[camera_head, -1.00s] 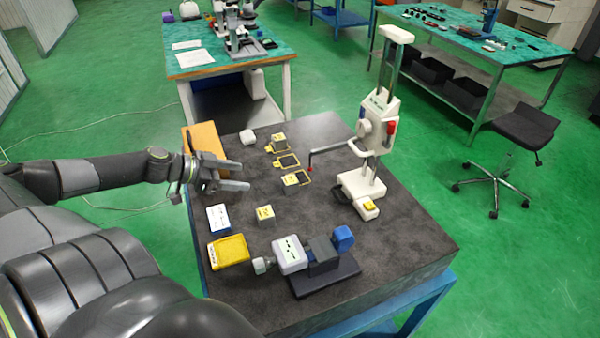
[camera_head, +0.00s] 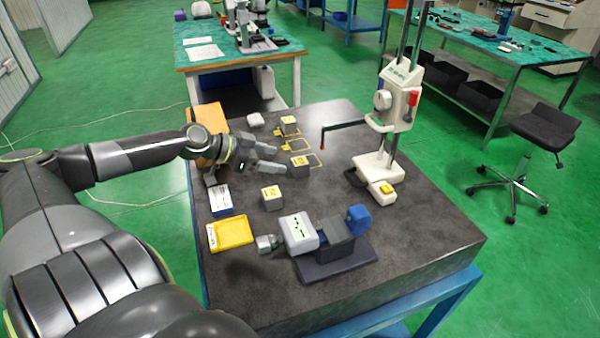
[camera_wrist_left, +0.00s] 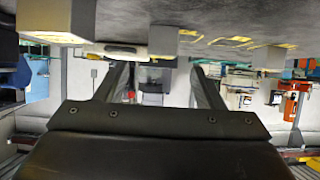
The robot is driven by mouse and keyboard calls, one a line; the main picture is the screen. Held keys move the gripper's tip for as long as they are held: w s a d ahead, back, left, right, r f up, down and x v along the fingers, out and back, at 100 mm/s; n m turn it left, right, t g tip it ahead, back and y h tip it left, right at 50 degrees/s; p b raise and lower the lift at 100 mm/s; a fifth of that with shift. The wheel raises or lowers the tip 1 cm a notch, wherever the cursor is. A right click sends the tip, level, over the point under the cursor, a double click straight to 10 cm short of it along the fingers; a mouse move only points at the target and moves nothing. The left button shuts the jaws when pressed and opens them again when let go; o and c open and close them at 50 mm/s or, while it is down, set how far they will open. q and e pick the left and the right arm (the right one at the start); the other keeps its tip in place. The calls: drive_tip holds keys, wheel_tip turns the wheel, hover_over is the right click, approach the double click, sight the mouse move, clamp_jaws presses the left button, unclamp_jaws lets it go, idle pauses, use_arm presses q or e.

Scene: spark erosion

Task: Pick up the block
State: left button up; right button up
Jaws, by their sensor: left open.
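The far block (camera_head: 289,126) sits at a yellow outline, the middle block (camera_head: 299,168) is beside another outline, and the near block (camera_head: 272,199) is closer to me. My left gripper (camera_head: 281,160) is open and empty, its fingertips just left of the middle block. In the left wrist view, the open fingers (camera_wrist_left: 160,78) have nothing between them at close range. My right gripper is not in view.
A white stand with a red-tipped probe (camera_head: 385,165) rises at the right. A yellow tray (camera_head: 230,233), a white-and-blue box (camera_head: 221,198) and a vise-like fixture (camera_head: 335,262) lie nearer. An orange-brown block (camera_head: 208,130) stands behind my wrist. The table's right front is clear.

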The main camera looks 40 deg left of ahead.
sight(298, 161)
use_arm(q)
drive_tip(key=shift+b+x, duration=0.6)
drive_tip(key=shift+x, duration=1.1)
drive_tip(key=shift+w+r+p+x, duration=0.15)
drive_tip(key=shift+p+x, duration=0.15)
drive_tip(key=shift+x, duration=0.7)
drive_tip(key=shift+w+r+p+x, duration=0.15)
drive_tip(key=shift+p+x, duration=0.1)
drive_tip(key=shift+x, duration=0.75)
drive_tip(key=shift+w+d+f, duration=0.15)
drive_tip(key=shift+w+f, duration=0.2)
drive_tip(key=shift+w, duration=0.05)
drive_tip(key=c, duration=1.2)
drive_tip(key=shift+o, duration=0.2)
